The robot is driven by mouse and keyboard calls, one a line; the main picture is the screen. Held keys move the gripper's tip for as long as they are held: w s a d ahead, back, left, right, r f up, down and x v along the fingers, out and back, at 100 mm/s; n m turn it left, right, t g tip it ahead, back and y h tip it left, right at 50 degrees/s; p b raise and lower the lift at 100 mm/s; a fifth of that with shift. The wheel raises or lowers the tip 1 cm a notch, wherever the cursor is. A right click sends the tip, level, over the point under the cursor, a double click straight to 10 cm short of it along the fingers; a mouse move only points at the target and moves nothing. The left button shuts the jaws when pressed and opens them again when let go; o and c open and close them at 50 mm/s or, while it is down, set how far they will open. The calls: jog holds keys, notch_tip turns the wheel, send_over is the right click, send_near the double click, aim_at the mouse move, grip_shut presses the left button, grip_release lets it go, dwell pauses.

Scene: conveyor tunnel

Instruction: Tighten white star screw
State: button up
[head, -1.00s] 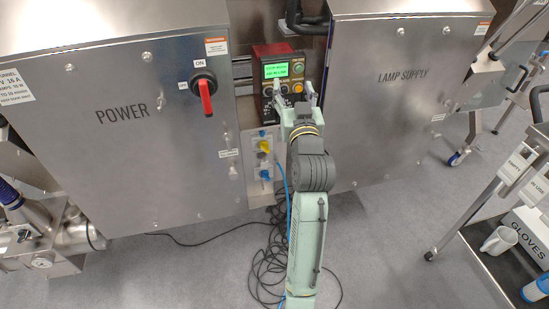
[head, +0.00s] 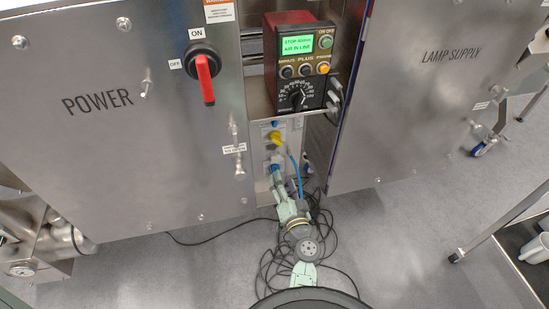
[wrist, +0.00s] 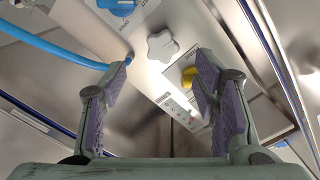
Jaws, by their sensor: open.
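The white star screw (wrist: 162,46) shows in the wrist view on the pale panel (wrist: 140,72), beyond my fingertips and roughly between them. My gripper (wrist: 160,75) is open, with a purple-padded finger on each side and nothing between them. In the head view my gripper (head: 286,184) is low in front of the narrow connector panel (head: 259,146), between the two steel cabinets. I cannot clearly make out the star screw in the head view.
A yellow knob (head: 275,138) and a blue hose (head: 299,172) are close to my gripper. The pump controller (head: 301,68) stands above the panel. The POWER cabinet (head: 120,150) and LAMP SUPPLY cabinet (head: 430,90) flank the gap. Loose black cables (head: 268,262) lie on the floor.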

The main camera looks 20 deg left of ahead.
aim_at(276, 160)
jog(key=p+x, duration=0.2)
jog(key=x, duration=0.8)
jog(key=shift+a+r, duration=0.1)
jog(key=shift+r, duration=0.05)
jog(key=shift+c, duration=0.4)
jog(key=c, duration=1.1)
